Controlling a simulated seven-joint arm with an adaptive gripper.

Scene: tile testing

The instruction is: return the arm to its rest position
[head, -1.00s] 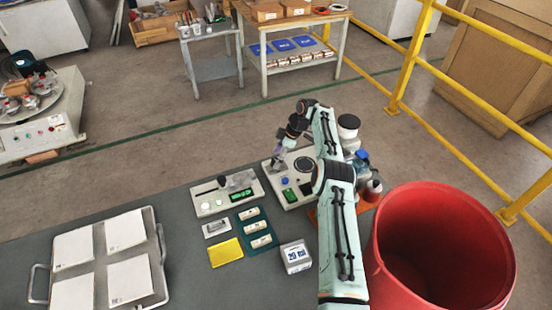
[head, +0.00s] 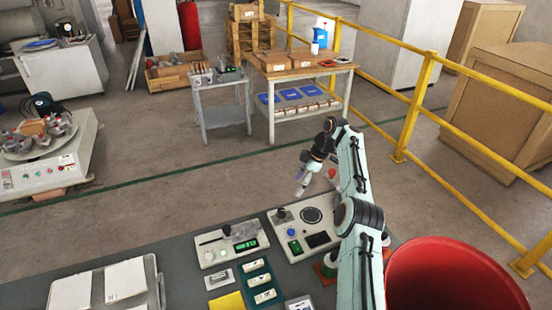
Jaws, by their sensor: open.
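My arm reaches up from the bottom right of the head view, along the right part of the dark bench. My gripper (head: 302,187) hangs at its far end, pointing down and to the left. It is open, small in the picture, with no object seen in it. It is in the air above and beyond the right test instrument (head: 310,238), apart from it. The left test instrument (head: 228,245) with a green display stands beside that one. Part of the bench right of the instruments is hidden behind my arm.
A metal tray with white tiles (head: 158,290) lies at the lower left. A green holder (head: 258,284) and a yellow cloth (head: 227,303) lie in front of the instruments. A large red bin (head: 455,250) stands close right of my arm. Yellow railing (head: 415,100) runs behind.

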